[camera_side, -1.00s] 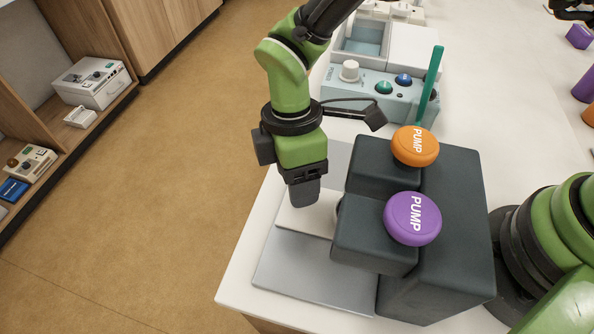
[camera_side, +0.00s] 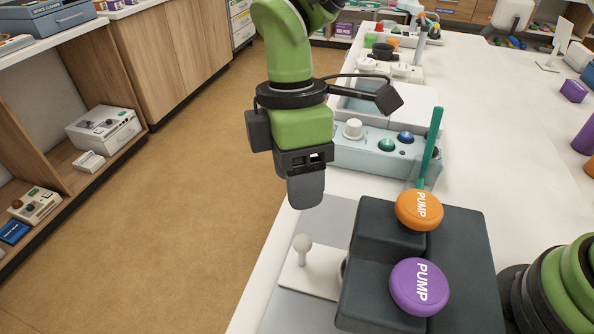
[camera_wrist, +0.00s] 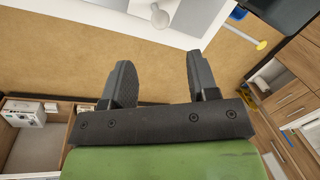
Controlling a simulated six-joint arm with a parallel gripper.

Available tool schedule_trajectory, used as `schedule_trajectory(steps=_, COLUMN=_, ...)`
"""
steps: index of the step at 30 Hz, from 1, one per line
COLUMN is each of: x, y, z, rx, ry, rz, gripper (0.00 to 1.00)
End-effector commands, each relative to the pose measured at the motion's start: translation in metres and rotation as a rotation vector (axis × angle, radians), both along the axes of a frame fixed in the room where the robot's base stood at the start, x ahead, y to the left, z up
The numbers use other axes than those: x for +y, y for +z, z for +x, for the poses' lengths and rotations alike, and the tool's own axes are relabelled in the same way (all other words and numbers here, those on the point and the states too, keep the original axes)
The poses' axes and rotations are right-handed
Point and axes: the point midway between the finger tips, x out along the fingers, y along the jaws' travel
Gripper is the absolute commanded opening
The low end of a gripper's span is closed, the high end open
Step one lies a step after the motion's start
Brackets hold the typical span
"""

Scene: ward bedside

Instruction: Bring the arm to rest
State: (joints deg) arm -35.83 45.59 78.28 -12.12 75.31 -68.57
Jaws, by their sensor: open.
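My gripper (camera_side: 306,192) hangs pointing down over the left edge of the white table in the side view. In the wrist view my gripper (camera_wrist: 158,72) shows its two dark fingers spread apart, with nothing between them. Below it in the side view, a white round knob on a short stem (camera_side: 303,243) stands on a pale plate. The same knob shows at the top of the wrist view (camera_wrist: 159,17), beyond the fingertips. My gripper is apart from it and touches nothing.
A dark stepped block carries an orange PUMP button (camera_side: 419,210) and a purple PUMP button (camera_side: 419,286). A green stick (camera_side: 432,145) stands behind them. A pale blue control box (camera_side: 375,156) is beyond. Open floor (camera_side: 190,200) lies to the left, before wooden shelves.

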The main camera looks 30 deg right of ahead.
Motion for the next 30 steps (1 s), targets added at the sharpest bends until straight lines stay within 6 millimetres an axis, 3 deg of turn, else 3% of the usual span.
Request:
schedule_trajectory(steps=7, x=0.0, y=0.0, z=0.0, rx=0.0, ry=-0.003, rz=0.0, gripper=0.54)
schedule_trajectory(steps=11, x=-0.01, y=0.016, z=0.002, rx=-0.023, ry=-0.071, rz=0.013, gripper=0.54)
schedule_trajectory(steps=16, x=-0.049, y=0.069, z=0.002, rx=-0.106, ry=-0.34, rz=0.062, gripper=0.54)
schedule_trajectory(steps=20, x=-0.088, y=0.109, z=-0.011, rx=-0.176, ry=-0.608, rz=0.116, gripper=0.54)
schedule_trajectory(steps=24, x=-0.127, y=0.141, z=-0.035, rx=-0.246, ry=-0.894, rz=0.185, gripper=0.54)
schedule_trajectory(steps=30, x=-0.172, y=0.162, z=-0.082, rx=-0.333, ry=-1.294, rz=0.307, gripper=0.54)
